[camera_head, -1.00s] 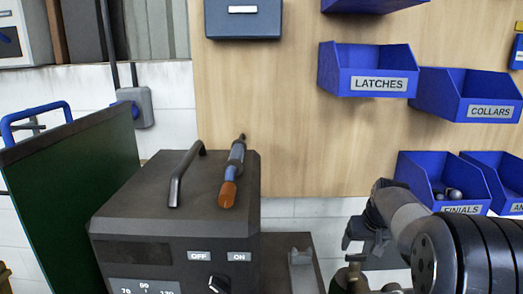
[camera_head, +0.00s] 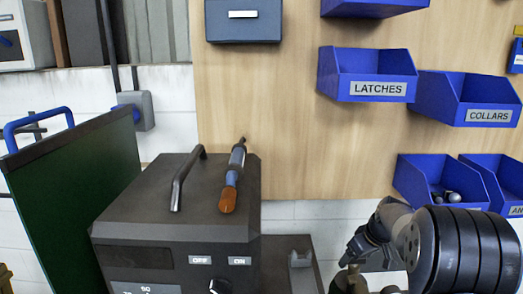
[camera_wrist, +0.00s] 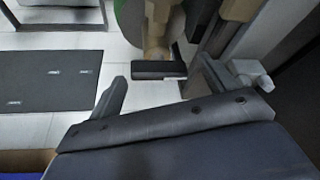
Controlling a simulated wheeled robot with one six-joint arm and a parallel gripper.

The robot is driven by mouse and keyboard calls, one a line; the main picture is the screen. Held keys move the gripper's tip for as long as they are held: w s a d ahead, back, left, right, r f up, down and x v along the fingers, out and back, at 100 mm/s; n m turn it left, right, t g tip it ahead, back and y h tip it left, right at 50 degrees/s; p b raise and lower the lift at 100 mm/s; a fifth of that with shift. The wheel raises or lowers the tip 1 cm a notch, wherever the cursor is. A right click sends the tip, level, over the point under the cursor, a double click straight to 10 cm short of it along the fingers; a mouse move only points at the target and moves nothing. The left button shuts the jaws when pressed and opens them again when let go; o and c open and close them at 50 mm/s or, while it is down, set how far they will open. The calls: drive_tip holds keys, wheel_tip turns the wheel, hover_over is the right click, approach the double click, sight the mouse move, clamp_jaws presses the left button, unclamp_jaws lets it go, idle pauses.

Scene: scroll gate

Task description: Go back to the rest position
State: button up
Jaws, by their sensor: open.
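My arm with my gripper (camera_head: 368,250) is at the lower right of the head view, in front of the wall bins. The arm partly hides the gripper there. In the wrist view my gripper (camera_wrist: 162,78) has its two dark fingers spread apart. Nothing is held between them. The wrist camera looks down past the fingers towards a pale tiled floor (camera_wrist: 140,38).
A dark box with OFF and ON labels (camera_head: 130,230) stands left of the arm, with an orange-handled tool (camera_head: 229,190) on top. A green panel (camera_head: 60,215) leans at left. Blue bins LATCHES (camera_head: 340,88) and COLLARS (camera_head: 450,105) hang on the wooden wall board (camera_head: 265,110).

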drive_tip(key=n+y+p, duration=0.1)
drive_tip(key=n+p, duration=0.1)
drive_tip(key=n+g+p, duration=0.1)
drive_tip(key=n+p, duration=0.1)
drive_tip(key=n, duration=0.1)
drive_tip(key=shift+w+d+r+n+y, duration=0.1)
drive_tip(key=shift+r+n+y, duration=0.1)
drive_tip(key=shift+n+y, duration=0.15)
drive_tip(key=s+b+v, duration=0.1)
drive_tip(key=b+v, duration=0.1)
drive_tip(key=v, duration=0.9)
drive_tip(key=shift+a, duration=0.4)
drive_tip(key=shift+s+r, duration=0.15)
drive_tip(key=shift+r, duration=0.05)
